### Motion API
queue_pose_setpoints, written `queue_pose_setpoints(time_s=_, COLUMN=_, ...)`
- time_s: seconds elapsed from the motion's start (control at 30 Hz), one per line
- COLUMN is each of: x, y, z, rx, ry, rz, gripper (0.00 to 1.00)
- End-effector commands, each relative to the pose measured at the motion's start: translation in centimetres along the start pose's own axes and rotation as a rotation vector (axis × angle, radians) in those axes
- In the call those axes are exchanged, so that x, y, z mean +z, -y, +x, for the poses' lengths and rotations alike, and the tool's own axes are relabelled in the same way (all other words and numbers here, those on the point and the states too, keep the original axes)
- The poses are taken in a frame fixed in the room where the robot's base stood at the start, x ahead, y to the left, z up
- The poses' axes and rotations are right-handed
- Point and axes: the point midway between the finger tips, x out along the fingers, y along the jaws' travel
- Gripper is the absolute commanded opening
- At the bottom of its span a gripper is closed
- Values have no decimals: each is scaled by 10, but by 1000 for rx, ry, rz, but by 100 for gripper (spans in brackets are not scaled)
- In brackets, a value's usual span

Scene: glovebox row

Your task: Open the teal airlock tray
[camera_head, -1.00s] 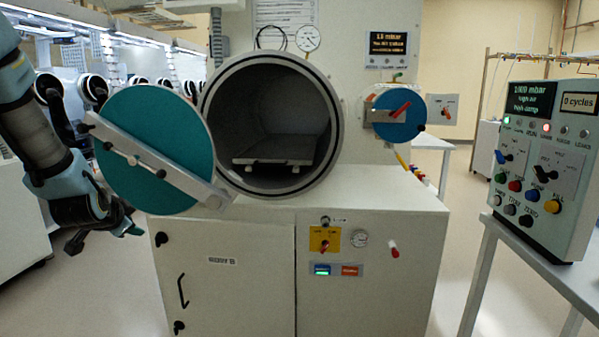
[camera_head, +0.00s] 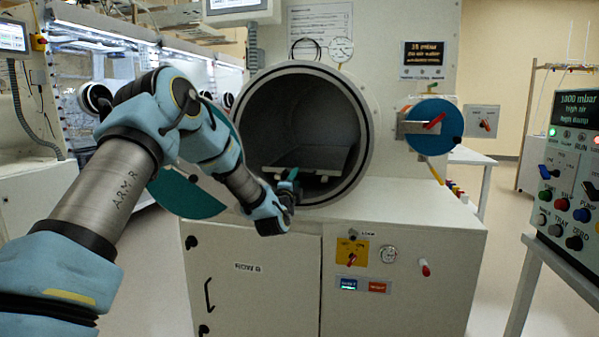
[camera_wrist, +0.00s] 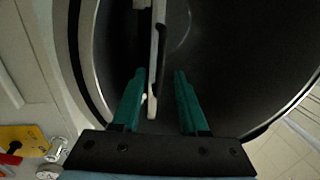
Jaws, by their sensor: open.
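The airlock tray (camera_head: 310,158) is a flat grey tray inside the dark round chamber (camera_head: 300,110). In the wrist view the tray (camera_wrist: 154,45) shows nearly edge-on, with a dark bar, perhaps its handle, along one side. My gripper (camera_head: 292,174) is at the lower front of the chamber mouth, close to the tray's front. In the wrist view its two teal fingers (camera_wrist: 160,95) are apart, and the near end of the tray shows between them. I cannot tell whether they touch it. The teal door (camera_head: 185,192) stands swung open at left, partly hidden by my arm.
A second, smaller blue door (camera_head: 433,126) with a red handle is shut at right. A control panel (camera_head: 572,170) stands on a table at far right. The cabinet top (camera_head: 420,195) right of the chamber is clear.

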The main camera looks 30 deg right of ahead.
Motion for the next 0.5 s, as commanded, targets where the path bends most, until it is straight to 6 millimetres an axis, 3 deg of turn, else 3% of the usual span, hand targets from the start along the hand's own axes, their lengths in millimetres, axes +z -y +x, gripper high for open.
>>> queue_pose_setpoints(time_s=0.2, x=0, y=1, z=31, rx=0, ry=0, rz=-2, gripper=44)
queue_pose_setpoints(time_s=0.5, x=0, y=0, z=43, rx=1, ry=0, rz=0, gripper=44)
